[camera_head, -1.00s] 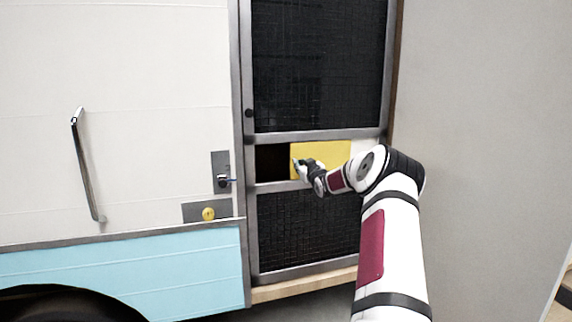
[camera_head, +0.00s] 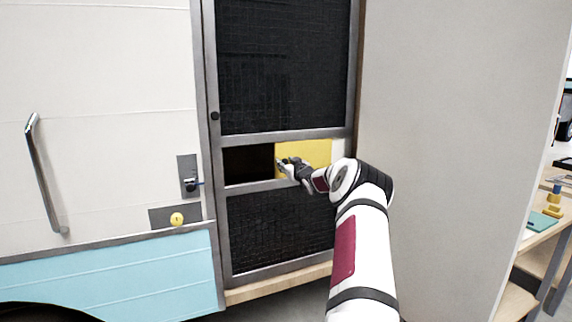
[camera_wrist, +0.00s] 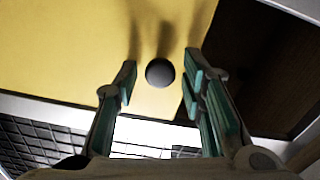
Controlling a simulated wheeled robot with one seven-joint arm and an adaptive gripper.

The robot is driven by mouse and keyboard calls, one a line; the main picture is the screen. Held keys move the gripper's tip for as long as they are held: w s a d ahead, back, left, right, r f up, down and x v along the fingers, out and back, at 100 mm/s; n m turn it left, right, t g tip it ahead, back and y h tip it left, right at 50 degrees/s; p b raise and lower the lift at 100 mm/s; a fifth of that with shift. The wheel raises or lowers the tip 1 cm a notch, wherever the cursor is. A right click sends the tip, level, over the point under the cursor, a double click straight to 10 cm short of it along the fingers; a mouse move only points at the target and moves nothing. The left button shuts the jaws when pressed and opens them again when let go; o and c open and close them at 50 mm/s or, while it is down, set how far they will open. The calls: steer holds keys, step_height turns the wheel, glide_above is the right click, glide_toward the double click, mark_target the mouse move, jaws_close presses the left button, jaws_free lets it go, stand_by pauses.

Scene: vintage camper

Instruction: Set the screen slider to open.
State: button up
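The screen slider is a yellow panel (camera_head: 315,151) in the middle band of the screen door (camera_head: 284,135). It covers the right part of the band, with a dark opening (camera_head: 247,162) to its left. My gripper (camera_head: 280,163) is at the panel's left edge in the head view. In the wrist view the yellow panel (camera_wrist: 60,45) fills the upper left, and a round dark knob (camera_wrist: 160,72) stands on it. My gripper's teal-padded fingers (camera_wrist: 160,85) are open, one on each side of the knob; I cannot tell whether either touches it. The head view hides the knob.
Dark mesh fills the door above and below the band. A latch (camera_head: 191,184) and a yellow lock (camera_head: 177,219) are left of the door. A grab handle (camera_head: 45,175) is further left. A plain wall (camera_head: 450,120) stands right, with a table (camera_head: 545,235) beyond it.

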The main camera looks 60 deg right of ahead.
stand_by(0.3)
steer(key=v, duration=1.2)
stand_by(0.5)
